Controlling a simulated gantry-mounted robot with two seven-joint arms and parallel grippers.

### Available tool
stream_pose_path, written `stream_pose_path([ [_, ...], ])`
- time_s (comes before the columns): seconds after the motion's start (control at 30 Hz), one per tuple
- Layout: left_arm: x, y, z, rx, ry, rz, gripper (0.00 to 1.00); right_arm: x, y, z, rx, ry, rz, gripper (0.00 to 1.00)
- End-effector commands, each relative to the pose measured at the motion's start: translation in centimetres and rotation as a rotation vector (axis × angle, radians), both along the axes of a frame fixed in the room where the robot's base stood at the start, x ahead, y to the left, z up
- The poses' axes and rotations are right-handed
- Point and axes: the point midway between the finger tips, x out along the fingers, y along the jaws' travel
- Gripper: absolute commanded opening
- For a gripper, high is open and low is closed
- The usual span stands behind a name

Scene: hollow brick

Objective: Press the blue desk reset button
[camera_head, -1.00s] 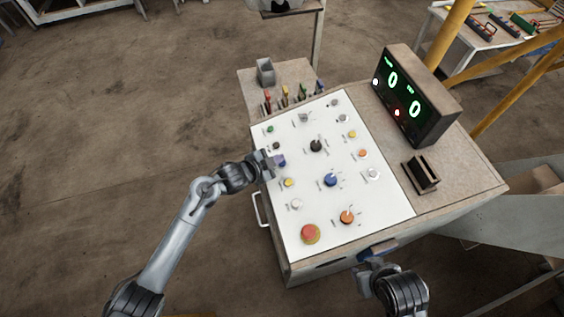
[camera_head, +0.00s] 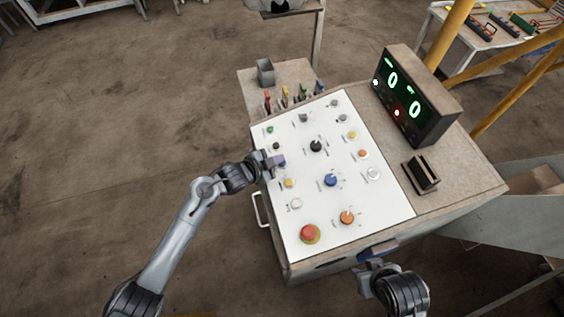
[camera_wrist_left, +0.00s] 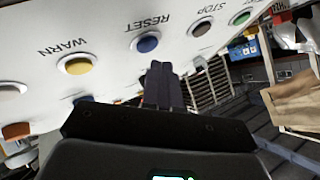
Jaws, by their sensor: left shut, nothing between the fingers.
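The blue reset button (camera_wrist_left: 148,43) sits in a metal ring on the white panel, under the printed word RESET, in the left wrist view. In the head view the blue button (camera_head: 282,161) shows at the panel's left side, partly covered by my gripper. My left gripper (camera_head: 273,161) is at the panel's left edge, right beside this button. Its closed fingers (camera_wrist_left: 161,70) are empty and point at the button's lower edge in the wrist view; I cannot tell whether they touch it. My right gripper (camera_head: 368,274) is at the desk's front edge, its fingers unclear.
A yellow WARN button (camera_wrist_left: 76,64) and a dark STOP button (camera_wrist_left: 201,27) flank the reset button. The panel (camera_head: 318,205) also carries a red mushroom button (camera_head: 310,233) and several knobs. A display (camera_head: 412,97) showing two green zeros stands behind.

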Motion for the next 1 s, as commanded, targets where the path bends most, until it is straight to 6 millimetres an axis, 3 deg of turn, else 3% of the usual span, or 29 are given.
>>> stream_pose_path([
  [1.0,0.05,-0.26,-0.84,0.0,0.001,-0.001,0.0,-0.01,-0.14,-0.61,-0.006,0.0,0.004,0.43],
])
